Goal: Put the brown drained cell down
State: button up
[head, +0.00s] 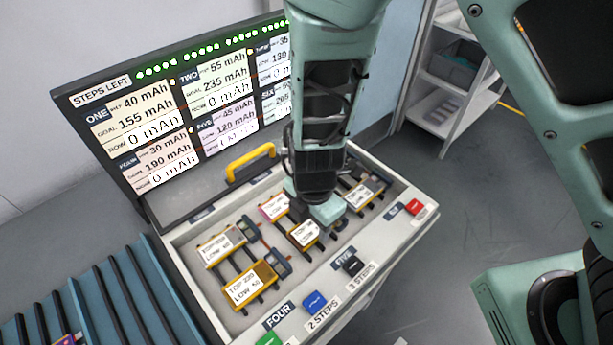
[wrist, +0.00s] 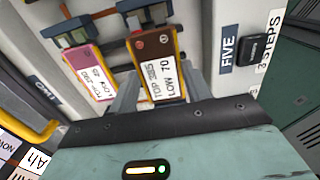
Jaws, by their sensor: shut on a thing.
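The brown cell (wrist: 152,50) lies between the two fingers of my gripper (wrist: 159,84) in the wrist view, its white label reading LOW 70. In the head view the brown cell (head: 304,235) shows just left of my gripper (head: 322,208), which partly covers that area. The gripper is shut on this cell. The cell lies lined up with a bay in the tray beside the FIVE label (wrist: 229,45), its far end at a dark clip (wrist: 142,8). I cannot tell whether it rests fully on the bay.
A pink cell (wrist: 88,70) lies beside it. Yellow cells (head: 252,285) sit in the white charging tray (head: 383,240). A yellow handle (head: 250,160) stands behind. Blue (head: 315,302), black (head: 352,265) and red (head: 414,207) buttons line the front edge. A screen (head: 185,105) stands at the back.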

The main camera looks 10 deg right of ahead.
jog(key=shift+f, duration=1.2)
jog(key=o, duration=0.9)
jog(key=shift+f, duration=0.1)
